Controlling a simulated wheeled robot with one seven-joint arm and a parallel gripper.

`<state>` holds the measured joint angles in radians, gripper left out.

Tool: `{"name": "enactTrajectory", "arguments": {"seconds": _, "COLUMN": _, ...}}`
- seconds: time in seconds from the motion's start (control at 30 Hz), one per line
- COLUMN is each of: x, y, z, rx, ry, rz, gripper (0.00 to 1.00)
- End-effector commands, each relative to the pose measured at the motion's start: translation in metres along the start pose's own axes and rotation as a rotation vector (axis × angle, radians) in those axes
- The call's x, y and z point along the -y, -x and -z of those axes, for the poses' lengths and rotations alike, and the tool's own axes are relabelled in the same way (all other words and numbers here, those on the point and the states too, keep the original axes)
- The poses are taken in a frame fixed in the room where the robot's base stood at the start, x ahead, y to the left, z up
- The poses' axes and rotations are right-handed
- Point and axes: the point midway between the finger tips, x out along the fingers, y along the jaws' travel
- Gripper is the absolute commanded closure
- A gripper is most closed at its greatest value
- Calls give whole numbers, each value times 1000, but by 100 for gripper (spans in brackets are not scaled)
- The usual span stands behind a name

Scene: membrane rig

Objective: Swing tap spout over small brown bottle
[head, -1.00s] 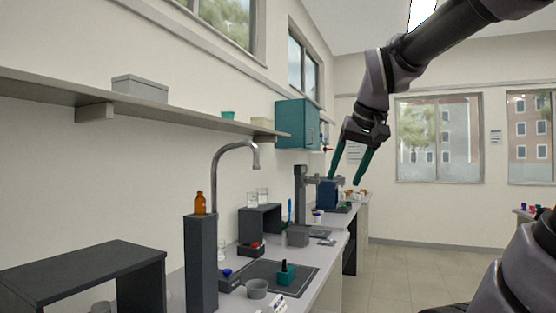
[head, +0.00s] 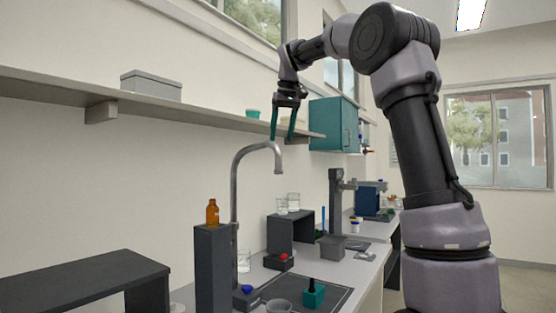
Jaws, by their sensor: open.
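The grey tap spout (head: 257,147) arches up behind the dark pillar and its outlet end points down to the right. The small brown bottle (head: 212,212) stands upright on top of the dark pillar (head: 213,266), to the left of the spout's riser. The outlet is to the right of the bottle, not above it. My gripper (head: 282,138) is open, its two green fingers pointing down. In the picture the fingertips are close to the top of the spout's outlet end; I cannot tell whether they touch it.
A wall shelf (head: 190,121) with a grey box (head: 151,85) runs behind. A teal cabinet (head: 333,124) hangs to the right. A dark riser (head: 290,233) bears glass beakers (head: 293,202). A dark bench (head: 80,278) stands at front left. A mat holds a green block (head: 314,294).

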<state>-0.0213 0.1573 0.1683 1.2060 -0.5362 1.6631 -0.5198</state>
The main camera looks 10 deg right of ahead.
Motion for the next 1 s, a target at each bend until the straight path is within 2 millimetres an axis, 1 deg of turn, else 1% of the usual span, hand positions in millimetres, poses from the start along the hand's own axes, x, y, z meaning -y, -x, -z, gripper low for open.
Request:
{"name": "enactTrajectory", "arguments": {"seconds": 0.03, "x": 0, "y": -10, "z": -1, "rx": 4, "ry": 1, "rz": 0, "gripper": 39}}
{"name": "enactTrajectory", "arguments": {"seconds": 0.2, "x": 0, "y": -43, "z": -1, "rx": 3, "ry": 0, "rz": 1, "gripper": 39}}
{"name": "enactTrajectory", "arguments": {"seconds": 0.4, "x": 0, "y": -75, "z": -1, "rx": 2, "ry": 0, "rz": 1, "gripper": 39}}
{"name": "enactTrajectory", "arguments": {"seconds": 0.5, "x": 0, "y": -84, "z": -1, "rx": 0, "ry": 0, "rz": 1, "gripper": 39}}
{"name": "enactTrajectory", "arguments": {"seconds": 0.6, "x": 0, "y": -89, "z": -1, "rx": 0, "ry": -1, "rz": 1, "gripper": 39}}
{"name": "enactTrajectory", "arguments": {"seconds": 0.87, "x": 0, "y": -90, "z": -1, "rx": -1, "ry": -1, "rz": 1, "gripper": 39}}
{"name": "enactTrajectory", "arguments": {"seconds": 0.9, "x": 0, "y": -90, "z": -1, "rx": -1, "ry": -1, "rz": 1, "gripper": 47}}
{"name": "enactTrajectory", "arguments": {"seconds": 0.97, "x": 0, "y": -90, "z": -1, "rx": -1, "ry": -1, "rz": 1, "gripper": 70}}
{"name": "enactTrajectory", "arguments": {"seconds": 1.0, "x": 0, "y": -90, "z": -1, "rx": -1, "ry": -1, "rz": 1, "gripper": 85}}
